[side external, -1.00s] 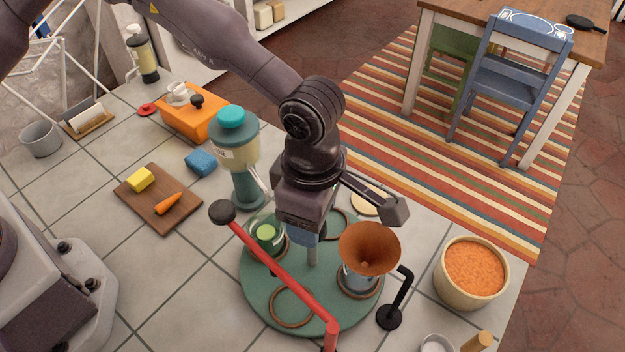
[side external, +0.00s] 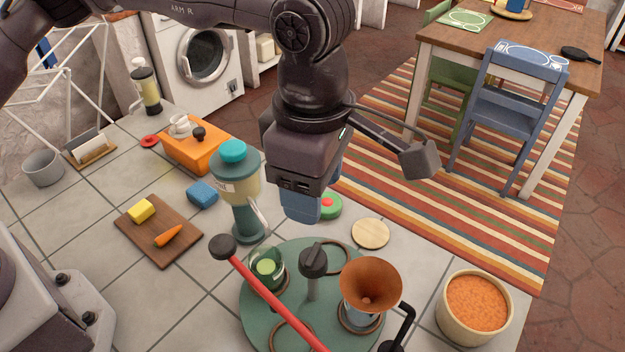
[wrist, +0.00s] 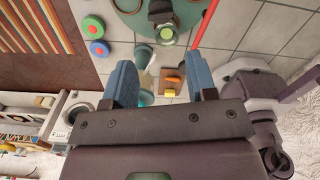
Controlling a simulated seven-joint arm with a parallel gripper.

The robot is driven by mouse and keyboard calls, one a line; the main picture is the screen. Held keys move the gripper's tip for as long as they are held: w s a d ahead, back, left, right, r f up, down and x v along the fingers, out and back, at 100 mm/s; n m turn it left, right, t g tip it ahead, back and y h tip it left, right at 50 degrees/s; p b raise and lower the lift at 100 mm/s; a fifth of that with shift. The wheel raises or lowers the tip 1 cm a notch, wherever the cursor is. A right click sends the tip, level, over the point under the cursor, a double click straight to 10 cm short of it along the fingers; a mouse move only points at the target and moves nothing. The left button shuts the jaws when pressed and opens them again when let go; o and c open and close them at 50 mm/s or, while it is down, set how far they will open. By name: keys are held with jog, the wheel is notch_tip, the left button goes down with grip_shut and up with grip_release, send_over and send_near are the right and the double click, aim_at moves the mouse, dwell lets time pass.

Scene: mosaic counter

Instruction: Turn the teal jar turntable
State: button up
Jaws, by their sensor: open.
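The teal turntable (side external: 328,315) lies on the tiled counter, its front edge cut off by the frame. A dark knob (side external: 313,261) on a grey post rises from its middle. A glass jar with green contents (side external: 267,268) stands on its left side, and a jar topped by an orange funnel (side external: 370,283) on its right. Empty brown rings mark other places. My gripper (side external: 303,207) hangs above and behind the knob, apart from it. In the wrist view my gripper (wrist: 161,82) has its blue fingers wide apart with nothing held; the turntable (wrist: 189,14) is at the top.
A red bar (side external: 268,295) with a dark ball end crosses in front of the turntable. A teal dispenser (side external: 245,200) stands behind left. A tub of orange grains (side external: 475,305) is right. A round wooden disc (side external: 370,233) and a green-and-red item (side external: 328,205) lie behind.

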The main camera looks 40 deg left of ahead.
jog(key=shift+s+d, duration=0.25)
jog(key=shift+d, duration=0.05)
jog(key=c, duration=0.3)
jog(key=shift+m+y, duration=0.3)
jog(key=shift+m, duration=0.5)
jog(key=s+d, duration=0.1)
jog(key=s, duration=0.1)
jog(key=s+d+f, duration=0.1)
jog(key=s+d, duration=0.1)
jog(key=shift+d, duration=0.2)
grip_shut()
jog(key=s+d+f+t+y, duration=0.2)
jog(key=s+f, duration=0.4)
jog(key=s, duration=0.3)
jog(key=m+t, duration=0.8)
jog(key=m, duration=2.7)
send_near(255, 311)
jog(key=shift+n, duration=0.3)
jog(key=x, duration=0.5)
jog(key=shift+w+a+f, duration=0.1)
jog(key=shift+w+a, duration=0.05)
jog(key=shift+w, duration=0.5)
jog(key=shift+w+a+f, duration=0.1)
jog(key=shift+w+a, duration=0.1)
jog(key=shift+w, duration=0.4)
jog(key=shift+w+a+f, duration=0.1)
jog(key=shift+w+a, duration=0.05)
jog(key=shift+w, duration=0.5)
